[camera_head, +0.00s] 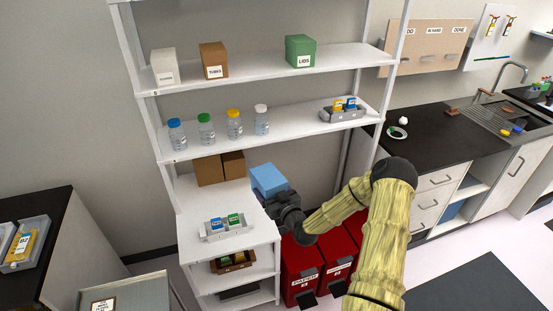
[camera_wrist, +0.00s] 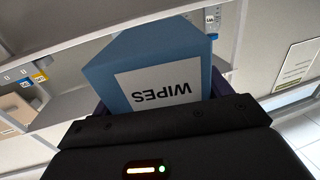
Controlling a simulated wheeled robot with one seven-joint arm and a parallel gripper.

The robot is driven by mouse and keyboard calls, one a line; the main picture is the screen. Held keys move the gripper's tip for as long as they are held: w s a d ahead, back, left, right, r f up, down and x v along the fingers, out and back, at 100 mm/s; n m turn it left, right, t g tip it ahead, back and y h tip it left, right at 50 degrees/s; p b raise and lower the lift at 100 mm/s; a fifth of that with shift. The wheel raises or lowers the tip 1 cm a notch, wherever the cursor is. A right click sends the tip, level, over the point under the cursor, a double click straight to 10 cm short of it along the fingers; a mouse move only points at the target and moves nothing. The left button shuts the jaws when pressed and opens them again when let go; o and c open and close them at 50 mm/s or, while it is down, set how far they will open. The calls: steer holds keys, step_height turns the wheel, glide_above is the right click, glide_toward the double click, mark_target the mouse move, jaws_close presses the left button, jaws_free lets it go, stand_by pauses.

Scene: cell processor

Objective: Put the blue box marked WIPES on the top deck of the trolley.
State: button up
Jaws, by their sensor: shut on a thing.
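The blue box marked WIPES (camera_head: 268,178) is in my gripper (camera_head: 277,205), in front of the shelf unit and above its lower part. In the wrist view the box (camera_wrist: 118,58) fills the space between the dark fingers, its white WIPES label showing upside down. My gripper is shut on it. A grey flat-topped piece (camera_head: 140,288) with a small framed sign is cut off at the bottom left of the head view. It may be the trolley's top deck, but I cannot tell for sure.
The white shelf unit (camera_head: 230,136) holds boxes, capped bottles and trays. Red bins (camera_head: 300,272) stand right of its base. A dark bench (camera_head: 30,225) with a tray (camera_head: 28,243) is at left. A counter with a sink (camera_head: 500,118) is at right.

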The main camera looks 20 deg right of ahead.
steer(key=s+a+f+m+h+b, duration=0.1)
steer(key=s+a+f+m+h, duration=0.1)
steer(key=s+a+f, duration=0.4)
steer(key=s+f+h, duration=0.1)
steer(key=s+f, duration=0.3)
steer(key=s, duration=0.1)
steer(key=shift+a+b, duration=0.3)
steer(key=shift+a, duration=0.1)
